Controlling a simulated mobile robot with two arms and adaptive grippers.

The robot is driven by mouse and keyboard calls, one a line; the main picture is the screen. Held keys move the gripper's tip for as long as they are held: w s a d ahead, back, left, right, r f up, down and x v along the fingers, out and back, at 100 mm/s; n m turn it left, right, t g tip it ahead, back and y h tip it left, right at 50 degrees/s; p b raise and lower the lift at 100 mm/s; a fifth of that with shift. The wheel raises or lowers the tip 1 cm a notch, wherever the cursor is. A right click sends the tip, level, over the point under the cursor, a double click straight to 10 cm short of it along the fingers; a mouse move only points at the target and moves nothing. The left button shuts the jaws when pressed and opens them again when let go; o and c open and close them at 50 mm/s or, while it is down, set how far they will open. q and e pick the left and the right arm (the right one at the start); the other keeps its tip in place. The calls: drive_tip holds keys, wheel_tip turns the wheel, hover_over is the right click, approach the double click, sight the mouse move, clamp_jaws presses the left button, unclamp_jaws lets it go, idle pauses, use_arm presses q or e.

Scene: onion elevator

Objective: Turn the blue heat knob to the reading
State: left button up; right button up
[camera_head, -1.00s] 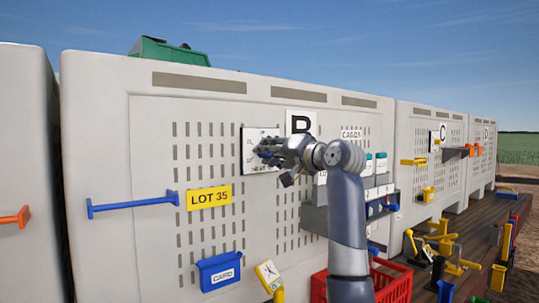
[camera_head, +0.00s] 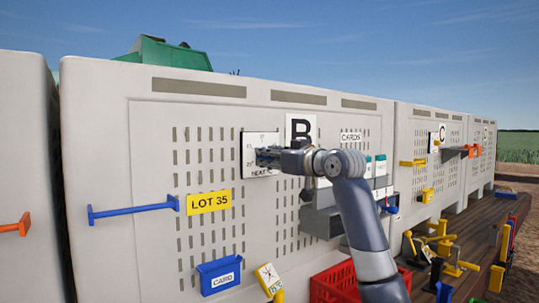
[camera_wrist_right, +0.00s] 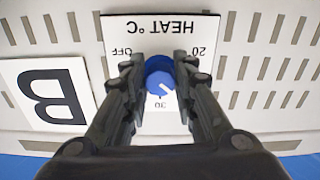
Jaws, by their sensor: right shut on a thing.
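The blue heat knob (camera_wrist_right: 160,78) sits on a white dial plate (camera_wrist_right: 160,30) marked HEAT °C, seen upside down in the right wrist view. My right gripper (camera_wrist_right: 160,72) has its two dark fingers on either side of the knob, shut on it. The knob's white pointer aims down and to the right in that view, near the 30 and away from OFF; the fingers hide part of the scale. In the head view, my right gripper (camera_head: 264,156) is at the plate (camera_head: 250,142), and the knob is hidden. My left gripper is not in view.
A B sign (camera_head: 299,127) is right of the plate. A yellow LOT 35 sign (camera_head: 208,200) and a blue bar handle (camera_head: 130,209) are lower left. A blue CARD holder (camera_head: 219,273) and a red crate (camera_head: 335,284) are below. A grey shelf (camera_head: 320,220) is behind my arm.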

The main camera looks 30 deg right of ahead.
drive_tip(key=shift+w+f+n+p, duration=0.1)
drive_tip(key=shift+f+n+p, duration=0.25)
drive_tip(key=shift+n, duration=0.75)
drive_tip(key=shift+a, duration=0.1)
drive_tip(key=o, duration=0.9)
drive_tip(key=shift+o, duration=0.8)
drive_tip(key=shift+r, duration=0.15)
drive_tip(key=shift+s, duration=0.2)
drive_tip(key=s+d, duration=0.1)
drive_tip(key=s, duration=1)
drive_tip(key=shift+s, duration=0.4)
